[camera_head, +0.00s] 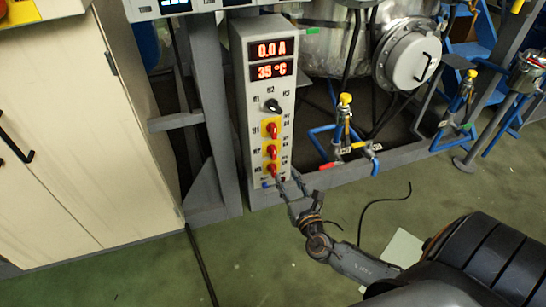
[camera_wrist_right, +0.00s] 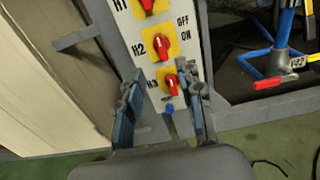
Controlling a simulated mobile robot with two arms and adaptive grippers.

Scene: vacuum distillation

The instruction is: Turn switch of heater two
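The grey control panel (camera_head: 238,95) carries three red rotary switches on yellow plates. The heater two switch (camera_head: 271,151), labelled H2, is the middle one; it also shows in the right wrist view (camera_wrist_right: 161,43). The H1 switch (camera_head: 271,130) is above it, and the H3 switch (camera_head: 271,170) is below it. My right gripper (camera_head: 288,178) is open and empty, in front of the panel's lower end. In the right wrist view its fingers (camera_wrist_right: 165,90) stand apart either side of the H3 switch, below H2. Contact cannot be told. My left gripper is not in view.
The panel's displays (camera_head: 271,60) read 0.0 A and 35 °C, with a black selector knob (camera_head: 273,106) below. A cream cabinet (camera_head: 75,130) stands left. Blue pipes with a yellow-topped valve (camera_head: 345,100) are at right. Green floor (camera_head: 120,280) is open in front.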

